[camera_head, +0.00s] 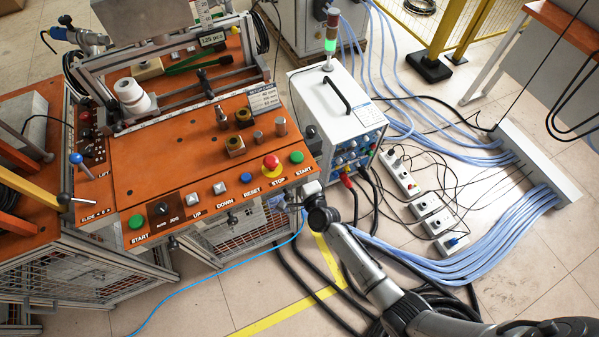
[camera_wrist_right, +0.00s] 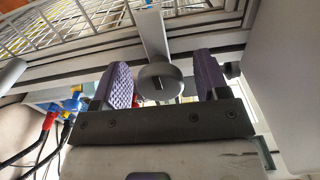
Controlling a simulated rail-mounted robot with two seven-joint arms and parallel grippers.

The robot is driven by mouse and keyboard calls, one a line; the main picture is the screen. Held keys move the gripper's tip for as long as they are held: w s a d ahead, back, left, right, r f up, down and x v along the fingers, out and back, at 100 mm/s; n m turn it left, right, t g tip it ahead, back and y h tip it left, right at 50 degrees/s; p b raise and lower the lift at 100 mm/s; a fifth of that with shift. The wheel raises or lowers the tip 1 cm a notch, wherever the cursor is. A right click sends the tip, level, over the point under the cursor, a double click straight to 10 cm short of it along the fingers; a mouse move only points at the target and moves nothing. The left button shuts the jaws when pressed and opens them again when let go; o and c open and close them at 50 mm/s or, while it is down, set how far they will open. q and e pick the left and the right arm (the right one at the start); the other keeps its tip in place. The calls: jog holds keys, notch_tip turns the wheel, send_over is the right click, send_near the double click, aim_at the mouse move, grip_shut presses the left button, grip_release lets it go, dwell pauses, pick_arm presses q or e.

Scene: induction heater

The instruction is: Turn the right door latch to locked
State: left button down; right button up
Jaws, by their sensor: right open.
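In the right wrist view, a dark round latch knob (camera_wrist_right: 157,84) with a slot in its face sits in front of a flat metal strip (camera_wrist_right: 152,36). My right gripper (camera_wrist_right: 164,76) is open, with one purple padded finger on each side of the knob; gaps show on both sides. In the head view my right arm reaches to the front right of the orange workbench (camera_head: 150,170), and my right gripper (camera_head: 287,202) is small there, just below the panel edge. The knob between its fingers cannot be made out there. My left gripper is not in view.
A row of buttons, with a red stop button (camera_head: 271,162) and a green start button (camera_head: 296,157), lies just above my right gripper. A white power unit (camera_head: 335,105) with cables stands to the right. Mesh doors (camera_head: 230,240) are below the panel.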

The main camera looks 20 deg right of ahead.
jog(key=s+p, duration=0.2)
jog(key=s, duration=1.1)
jog(key=shift+s, duration=0.4)
